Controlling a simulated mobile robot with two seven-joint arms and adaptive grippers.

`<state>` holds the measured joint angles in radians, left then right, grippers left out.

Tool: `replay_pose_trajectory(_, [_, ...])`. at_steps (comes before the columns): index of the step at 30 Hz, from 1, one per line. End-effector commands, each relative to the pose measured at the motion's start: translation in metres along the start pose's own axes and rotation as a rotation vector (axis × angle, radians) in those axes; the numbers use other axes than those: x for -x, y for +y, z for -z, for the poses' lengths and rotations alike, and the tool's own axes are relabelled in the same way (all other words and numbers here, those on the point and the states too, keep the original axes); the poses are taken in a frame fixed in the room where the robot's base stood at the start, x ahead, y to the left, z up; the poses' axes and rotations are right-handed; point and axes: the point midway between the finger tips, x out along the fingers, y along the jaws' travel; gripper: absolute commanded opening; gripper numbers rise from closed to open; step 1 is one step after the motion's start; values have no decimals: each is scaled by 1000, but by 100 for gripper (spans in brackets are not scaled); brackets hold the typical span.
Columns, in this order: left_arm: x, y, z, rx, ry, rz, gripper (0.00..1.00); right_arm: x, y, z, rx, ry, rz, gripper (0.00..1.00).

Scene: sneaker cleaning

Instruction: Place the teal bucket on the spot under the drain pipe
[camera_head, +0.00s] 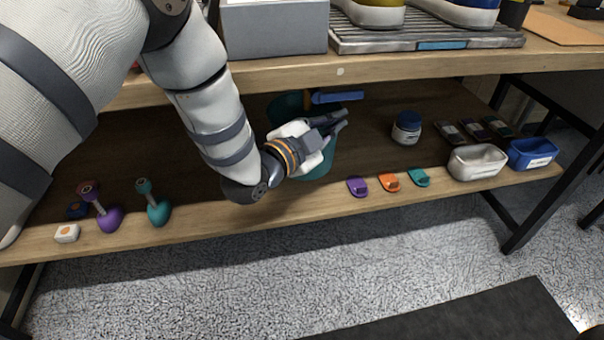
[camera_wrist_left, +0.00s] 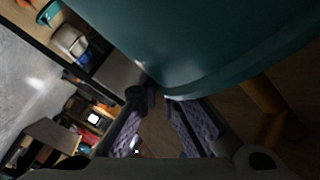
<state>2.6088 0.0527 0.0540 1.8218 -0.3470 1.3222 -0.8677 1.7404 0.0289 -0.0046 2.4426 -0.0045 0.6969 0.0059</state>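The teal bucket (camera_head: 286,108) is on the lower shelf in the head view, mostly hidden behind my left gripper (camera_head: 340,122). In the left wrist view the bucket (camera_wrist_left: 225,45) fills the upper right, close beyond the fingers. My left gripper's fingers (camera_wrist_left: 150,100) reach its edge, with some space between them nearer the palm. I cannot tell whether they pinch the rim. A blue piece (camera_head: 338,97) with a yellow-orange part lies just behind the gripper; I cannot tell whether it is the drain pipe. My right gripper is out of view.
The lower shelf (camera_head: 230,212) holds purple and teal brushes at left. Purple, orange and teal small items (camera_head: 389,182) line its front edge. A blue-lidded jar (camera_head: 407,127), a white bin (camera_head: 477,162) and a blue bin (camera_head: 532,154) stand at right. The upper tabletop (camera_head: 400,66) overhangs the shelf.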

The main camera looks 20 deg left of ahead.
Motion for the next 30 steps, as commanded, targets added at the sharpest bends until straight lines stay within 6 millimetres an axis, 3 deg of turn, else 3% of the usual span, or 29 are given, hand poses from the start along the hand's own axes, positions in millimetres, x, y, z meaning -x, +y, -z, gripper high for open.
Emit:
replay_pose_trajectory(3, [-1, 28, -24, 3, -6, -6, 0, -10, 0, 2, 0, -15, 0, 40])
replay_pose_trajectory(14, [-5, 72, -61, 1, -5, -5, 0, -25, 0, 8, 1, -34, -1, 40])
replay_pose_trajectory(24, [-5, 73, -63, 0, -2, -3, 0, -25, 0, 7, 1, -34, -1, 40])
replay_pose_trajectory(25, [-5, 73, -63, 0, -3, -3, 11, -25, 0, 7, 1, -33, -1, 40])
replay_pose_trajectory(27, [-5, 72, -62, 1, -3, -3, 25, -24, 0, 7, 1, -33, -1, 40])
replay_pose_trajectory(30, [-5, 72, -62, 1, -3, -3, 25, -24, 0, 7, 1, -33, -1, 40])
